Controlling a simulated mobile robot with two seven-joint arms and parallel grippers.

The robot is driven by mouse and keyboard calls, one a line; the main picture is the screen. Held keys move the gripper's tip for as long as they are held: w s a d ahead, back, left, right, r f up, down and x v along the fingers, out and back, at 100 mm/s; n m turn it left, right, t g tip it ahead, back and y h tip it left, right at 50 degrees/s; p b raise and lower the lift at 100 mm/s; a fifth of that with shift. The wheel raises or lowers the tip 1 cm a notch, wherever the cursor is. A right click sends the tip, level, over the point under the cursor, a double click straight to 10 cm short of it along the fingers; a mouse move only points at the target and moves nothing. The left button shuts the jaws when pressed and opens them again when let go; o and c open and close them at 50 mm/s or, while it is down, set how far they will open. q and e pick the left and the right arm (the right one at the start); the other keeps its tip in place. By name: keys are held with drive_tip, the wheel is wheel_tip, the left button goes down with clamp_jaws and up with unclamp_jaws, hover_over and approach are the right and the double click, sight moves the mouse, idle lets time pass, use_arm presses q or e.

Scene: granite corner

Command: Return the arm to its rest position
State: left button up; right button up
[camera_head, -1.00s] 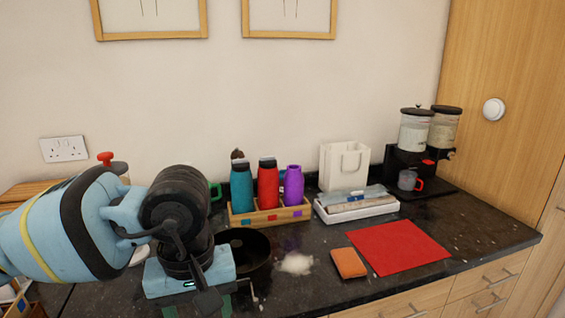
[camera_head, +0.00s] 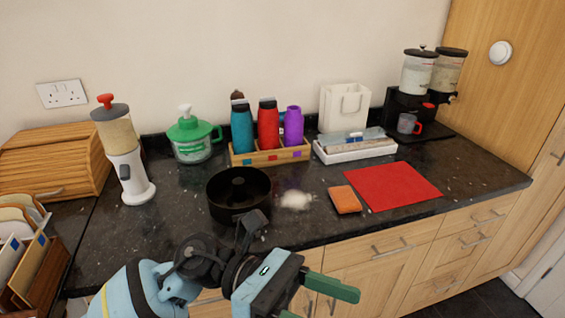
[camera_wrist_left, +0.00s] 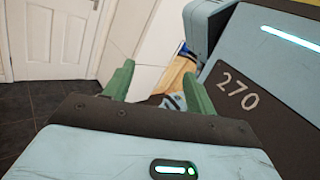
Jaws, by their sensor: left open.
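My left gripper (camera_head: 325,302) is low in the head view, in front of the counter's front edge and below the worktop. Its green fingers point right and are apart, with nothing between them. In the left wrist view the open fingers (camera_wrist_left: 158,72) also show empty, with my own blue body close by on the right. My left arm comes in from the bottom left of the head view. My right gripper does not show.
A black round pan (camera_head: 238,215) stands near the counter's front edge, close behind my arm. Behind it are a green-lidded jug (camera_head: 191,152), a bottle crate (camera_head: 268,157) and a white dispenser (camera_head: 130,178). A red mat (camera_head: 393,187) lies right. A door (camera_wrist_left: 50,40) shows in the wrist view.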

use_arm(q)
drive_tip(key=w+a+f+n+t+h, duration=0.25)
drive_tip(key=w+n+t+h, duration=0.4)
drive_tip(key=n+t, duration=0.9)
drive_tip(key=w+a+f+n+t+y, duration=0.2)
drive_tip(key=a+f+n+t+y, duration=0.3)
drive_tip(key=n, duration=0.6)
drive_tip(key=w+a+f+n+t+y, duration=0.1)
drive_tip(key=a+f+n+t+y, duration=0.45)
drive_tip(key=n, duration=0.65)
drive_tip(key=s+a+f+n+g+y, duration=0.1)
drive_tip(key=s+a+f+n+y, duration=0.2)
drive_tip(key=f, duration=0.4)
drive_tip(key=s+a+f+n+g+y, duration=0.1)
drive_tip(key=s+a+f+n+y, duration=0.1)
drive_tip(key=f+n+y, duration=0.35)
drive_tip(key=s+a+f+n+g+y, duration=0.1)
drive_tip(key=s+a+f+n+g, duration=0.1)
drive_tip(key=s+f, duration=0.3)
drive_tip(key=s+a+f+n+g, duration=0.2)
drive_tip(key=s+a+f, duration=0.1)
drive_tip(key=s+f, duration=0.2)
drive_tip(key=s+a+f+n+g+y+p, duration=0.1)
drive_tip(key=s+a+f+n+g, duration=0.1)
drive_tip(key=s+f, duration=0.3)
drive_tip(key=shift+s+a+f+n+g+y, duration=0.25)
drive_tip(key=shift+s+a+n+g+y, duration=0.15)
drive_tip(key=shift+s+n, duration=0.15)
